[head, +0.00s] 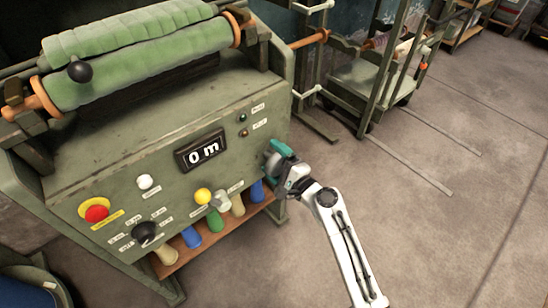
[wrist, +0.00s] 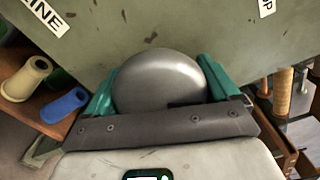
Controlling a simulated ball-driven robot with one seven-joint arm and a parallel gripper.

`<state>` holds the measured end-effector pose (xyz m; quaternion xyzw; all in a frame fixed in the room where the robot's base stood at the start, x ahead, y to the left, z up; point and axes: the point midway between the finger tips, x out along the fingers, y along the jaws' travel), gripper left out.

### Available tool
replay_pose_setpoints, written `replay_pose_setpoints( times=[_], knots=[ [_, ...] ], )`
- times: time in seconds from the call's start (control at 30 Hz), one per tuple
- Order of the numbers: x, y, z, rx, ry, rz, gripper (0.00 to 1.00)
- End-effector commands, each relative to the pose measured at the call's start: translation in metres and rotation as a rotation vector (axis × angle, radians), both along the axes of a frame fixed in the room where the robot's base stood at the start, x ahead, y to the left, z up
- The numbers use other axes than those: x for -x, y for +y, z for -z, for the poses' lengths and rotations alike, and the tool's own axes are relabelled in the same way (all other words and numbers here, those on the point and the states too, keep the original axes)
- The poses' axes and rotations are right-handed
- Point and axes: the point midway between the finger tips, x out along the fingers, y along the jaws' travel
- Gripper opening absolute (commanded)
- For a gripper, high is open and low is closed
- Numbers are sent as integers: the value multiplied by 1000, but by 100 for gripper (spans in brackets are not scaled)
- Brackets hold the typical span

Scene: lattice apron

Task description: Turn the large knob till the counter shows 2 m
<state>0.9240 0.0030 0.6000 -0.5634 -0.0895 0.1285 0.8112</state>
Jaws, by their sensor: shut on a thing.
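The counter (head: 203,151) on the green machine panel reads "0 m". In the wrist view a large, smooth grey knob (wrist: 160,78) sits between the teal fingers of my gripper (wrist: 160,88), with one finger against each side. My gripper is shut on this knob at the panel's right end. The lower part of the knob is covered by the gripper's dark front edge in the wrist view.
The panel also carries a red button (head: 96,212), a black knob (head: 145,232), a white button (head: 145,182), a yellow button (head: 203,196) and a smaller silver knob (head: 221,200). Coloured spools stand on a shelf (head: 230,232) below. A cart (head: 375,80) stands behind; the floor at right is clear.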

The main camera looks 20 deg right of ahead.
Motion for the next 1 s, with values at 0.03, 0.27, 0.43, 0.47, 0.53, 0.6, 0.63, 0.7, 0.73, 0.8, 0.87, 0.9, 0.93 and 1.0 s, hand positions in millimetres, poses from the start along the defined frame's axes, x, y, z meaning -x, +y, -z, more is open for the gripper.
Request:
replay_pose_setpoints(
  times=[0.03, 0.27, 0.43, 0.47, 0.53, 0.6, 0.63, 0.7, 0.73, 0.8, 0.87, 0.9, 0.93, 1.0],
  knots=[
    [1, -1, 2, -10, 7, 2, 58],
    [1, -1, 3, -34, 15, 3, 58],
    [1, -1, 3, -35, 16, 3, 58],
    [1, -1, 3, -35, 16, 3, 58],
    [1, -1, 3, -35, 16, 3, 58],
    [1, -1, 3, -34, 15, 3, 89],
    [1, -1, 3, -34, 15, 3, 92],
    [1, -1, 3, -34, 15, 3, 99],
    [1, -1, 2, -34, 15, 2, 100],
    [1, -1, 2, -34, 14, 2, 100],
    [0, -1, 2, -33, 14, 1, 100],
    [0, -1, 1, -34, 13, 2, 100],
    [1, -1, 1, -34, 13, 2, 100],
    [3, -2, 1, -34, 13, 2, 100]
  ],
)
